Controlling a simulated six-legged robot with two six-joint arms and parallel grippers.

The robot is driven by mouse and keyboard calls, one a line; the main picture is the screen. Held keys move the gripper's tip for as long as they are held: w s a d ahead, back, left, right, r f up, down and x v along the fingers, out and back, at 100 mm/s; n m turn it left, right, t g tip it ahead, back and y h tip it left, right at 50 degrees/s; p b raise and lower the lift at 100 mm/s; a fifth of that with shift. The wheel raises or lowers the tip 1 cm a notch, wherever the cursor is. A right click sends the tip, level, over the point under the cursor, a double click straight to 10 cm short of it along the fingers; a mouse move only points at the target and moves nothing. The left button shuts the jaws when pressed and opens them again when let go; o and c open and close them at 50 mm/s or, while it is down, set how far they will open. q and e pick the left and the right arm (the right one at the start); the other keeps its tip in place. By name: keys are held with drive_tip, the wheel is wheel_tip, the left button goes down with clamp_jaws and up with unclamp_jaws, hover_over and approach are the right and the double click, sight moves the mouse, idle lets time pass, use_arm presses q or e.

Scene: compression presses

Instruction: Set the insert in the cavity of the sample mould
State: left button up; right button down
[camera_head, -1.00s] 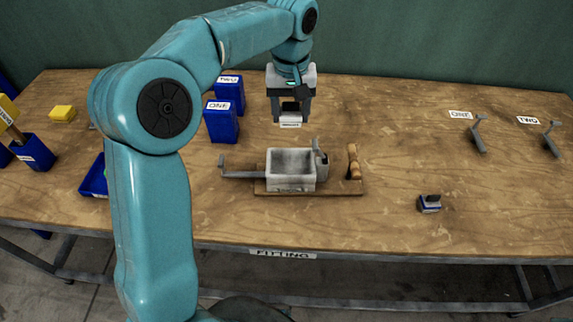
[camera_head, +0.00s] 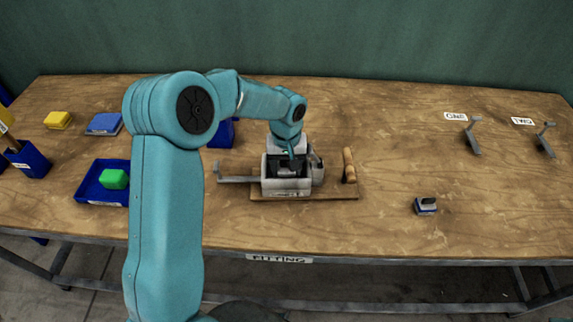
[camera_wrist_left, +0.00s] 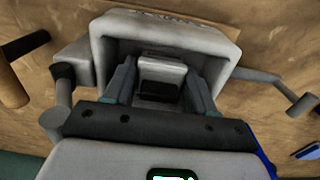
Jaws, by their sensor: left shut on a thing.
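The sample mould (camera_head: 287,187) is a grey open-topped box on a wooden board in the middle of the bench; it also shows in the left wrist view (camera_wrist_left: 215,38). My left gripper (camera_head: 288,168) points down into the cavity of the mould. In the left wrist view its fingers (camera_wrist_left: 160,88) are shut on the insert (camera_wrist_left: 163,68), a small light grey block with a dark part, inside the mould walls. Whether the insert touches the cavity floor is hidden. My right gripper is not in view.
A wooden handle (camera_head: 349,166) and a grey lever (camera_head: 238,179) flank the mould. A blue tray (camera_head: 87,190) with a green block stands left. A small dark-topped block (camera_head: 426,206) lies right, with bare bench around it.

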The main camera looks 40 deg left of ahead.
use_arm(q)
drive_tip(key=shift+f, duration=0.1)
drive_tip(key=o, duration=0.9)
drive_tip(key=shift+c, duration=0.2)
drive_tip(key=shift+r, duration=0.2)
wheel_tip(320, 180, up, 12)
drive_tip(key=shift+b, duration=0.3)
